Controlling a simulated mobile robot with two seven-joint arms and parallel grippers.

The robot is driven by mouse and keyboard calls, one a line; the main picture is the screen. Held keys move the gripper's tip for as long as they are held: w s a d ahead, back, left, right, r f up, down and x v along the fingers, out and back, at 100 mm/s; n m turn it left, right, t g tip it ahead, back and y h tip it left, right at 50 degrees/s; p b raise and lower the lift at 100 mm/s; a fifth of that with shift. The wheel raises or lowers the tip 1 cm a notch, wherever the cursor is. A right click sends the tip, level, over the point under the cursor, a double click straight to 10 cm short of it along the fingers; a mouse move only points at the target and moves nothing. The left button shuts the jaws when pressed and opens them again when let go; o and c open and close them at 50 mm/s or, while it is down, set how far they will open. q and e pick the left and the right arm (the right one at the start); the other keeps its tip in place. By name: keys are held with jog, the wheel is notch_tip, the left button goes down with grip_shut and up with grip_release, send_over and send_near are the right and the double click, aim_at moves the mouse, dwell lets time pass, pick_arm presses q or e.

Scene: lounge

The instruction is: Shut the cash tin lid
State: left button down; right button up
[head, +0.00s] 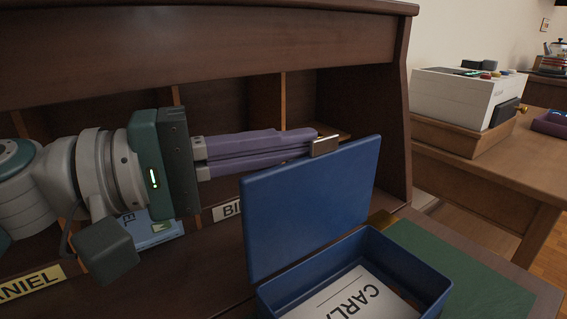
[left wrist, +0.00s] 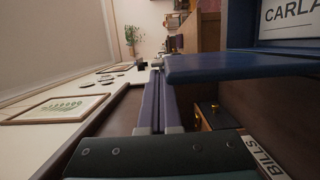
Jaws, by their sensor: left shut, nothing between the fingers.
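The blue cash tin (head: 417,262) stands on the desk with its lid (head: 312,205) raised steeply. A white card reading "CARLA" (head: 350,297), partly cut off by the frame, lies inside. My left gripper (head: 322,146) is shut and empty, reaching in from the left. Its purple fingers lie behind the lid, with their tips near the lid's top edge; I cannot tell whether they touch it. In the left wrist view the lid (left wrist: 225,66) lies just right of the fingers (left wrist: 157,66), and the tin (left wrist: 238,18) is beyond it. My right gripper is not in view.
A dark wooden hutch with pigeonholes (head: 285,110) stands behind the tin. A "BILLS" label (left wrist: 263,157) is beside the lid. A green mat (head: 460,268) lies right of the tin. A white machine (head: 455,97) sits in a wooden tray on another table at right.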

pick_arm(q)
jog(key=s+d+f+m+y, duration=0.1)
jog(key=s+d+f+m, duration=0.1)
jog(key=s+d+m, duration=0.1)
jog(key=s+d+f+m+t+y+p, duration=0.1)
jog(key=s+d+f+m, duration=0.1)
jog(key=m, duration=0.4)
jog(key=s+d+f+m+y, duration=0.1)
jog(key=s+d+f+m, duration=0.2)
jog(key=s, duration=0.3)
jog(key=shift+s+d+f+m+y, duration=0.25)
jog(key=shift+d+f+m+y, duration=0.15)
jog(key=shift+m, duration=0.5)
jog(key=shift+s+f+m+t, duration=0.15)
jog(key=shift+f+m+t, duration=0.15)
jog(key=shift+f, duration=0.3)
jog(key=shift+s+d+f, duration=0.1)
jog(key=shift+f, duration=0.45)
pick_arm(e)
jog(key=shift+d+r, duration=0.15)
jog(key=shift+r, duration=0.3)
pick_arm(q)
jog(key=shift+f, duration=0.15)
